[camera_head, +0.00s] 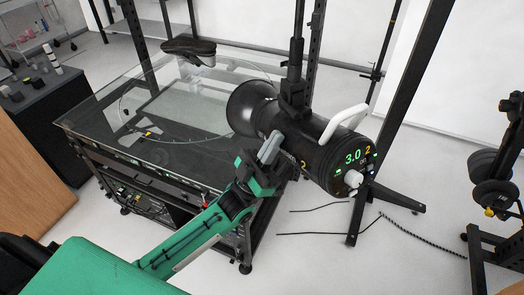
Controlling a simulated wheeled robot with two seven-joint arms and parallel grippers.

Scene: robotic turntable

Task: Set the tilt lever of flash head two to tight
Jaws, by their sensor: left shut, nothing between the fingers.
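Flash head two (318,147) is the black cylinder with a green "3.0" and a yellow "2" on its rear panel. It hangs from a black vertical post (297,50), its open reflector facing left. A white curved handle (345,123) stands out on its upper right side. My left gripper (270,149), green and black with pale grey fingers, is shut and empty. Its fingertips are in front of the head's near side, below the mount; I cannot tell whether they touch. The tilt lever cannot be made out clearly, perhaps hidden by the gripper.
A black stand post (402,90) rises at the right. A dark cabinet (45,105) is at the left. Cables lie on the floor.

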